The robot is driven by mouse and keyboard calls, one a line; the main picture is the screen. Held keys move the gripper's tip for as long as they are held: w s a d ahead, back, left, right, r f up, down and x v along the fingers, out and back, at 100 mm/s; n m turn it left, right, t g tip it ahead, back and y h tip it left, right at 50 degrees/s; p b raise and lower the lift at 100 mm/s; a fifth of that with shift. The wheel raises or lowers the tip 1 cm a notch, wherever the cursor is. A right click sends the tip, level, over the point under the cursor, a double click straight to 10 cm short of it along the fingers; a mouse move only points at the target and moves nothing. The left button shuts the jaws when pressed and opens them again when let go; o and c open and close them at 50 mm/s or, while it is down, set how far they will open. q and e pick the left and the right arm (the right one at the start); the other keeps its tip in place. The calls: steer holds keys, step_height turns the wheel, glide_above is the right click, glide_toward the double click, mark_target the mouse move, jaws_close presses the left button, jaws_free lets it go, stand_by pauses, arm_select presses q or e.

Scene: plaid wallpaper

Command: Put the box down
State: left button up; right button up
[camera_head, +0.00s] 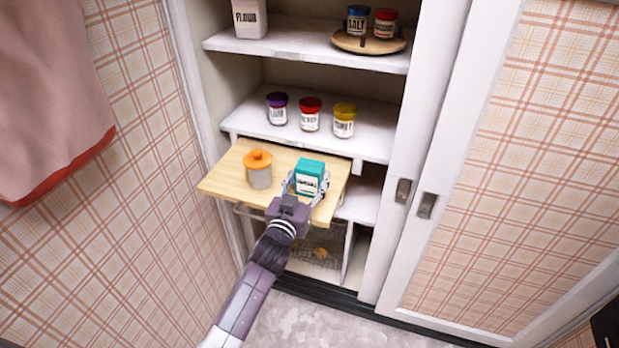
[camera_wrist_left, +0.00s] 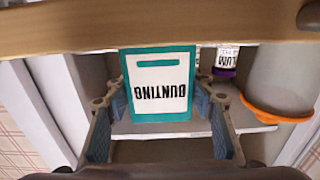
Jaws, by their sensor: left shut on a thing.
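A teal and white box (camera_head: 309,178) labelled "BUNTING" is between the fingers of my left gripper (camera_head: 306,188), which is shut on it. In the left wrist view, which is upside down, the box (camera_wrist_left: 160,84) is upright between the two fingers (camera_wrist_left: 163,105). The box is over the right part of a pull-out wooden board (camera_head: 222,183) in the cupboard. Its base is close to the board, but I cannot tell whether it touches. My right gripper is not in view.
An orange-lidded jar (camera_head: 259,170) stands on the board, left of the box. Purple (camera_head: 277,108), red (camera_head: 310,114) and yellow-lidded (camera_head: 344,120) jars stand on the shelf behind. The board's front right part is bare. A cupboard door (camera_head: 480,190) is at right.

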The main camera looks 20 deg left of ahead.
arm_select(q)
steer(key=shift+f, duration=0.15)
steer(key=o, duration=1.2)
